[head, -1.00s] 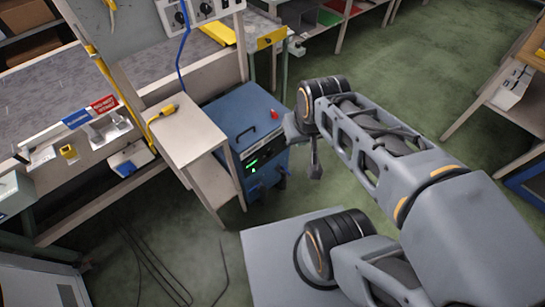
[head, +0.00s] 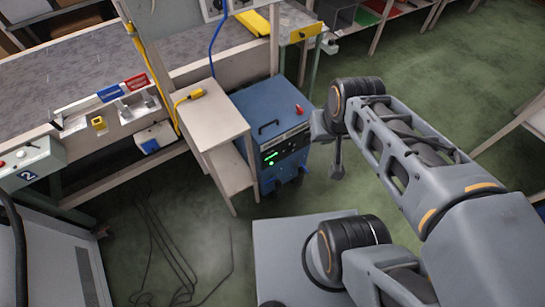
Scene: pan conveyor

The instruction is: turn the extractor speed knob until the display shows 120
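A blue box-shaped unit (head: 270,105), likely the extractor, stands on the floor in the middle of the head view. Its dark front panel (head: 288,146) carries a small lit green display (head: 271,157), too small to read. I cannot make out the speed knob clearly. A red button or knob (head: 299,109) sits on its top right. My gripper (head: 337,173) hangs at the end of my arm, to the right of the blue unit and apart from it. Only part of it shows, and its opening cannot be judged.
A pale side table (head: 208,120) with a yellow tool (head: 190,97) stands against the unit's left side. A workbench (head: 55,80) is at the left. Black cables (head: 165,245) lie on the floor. Green floor (head: 440,80) is open at the right.

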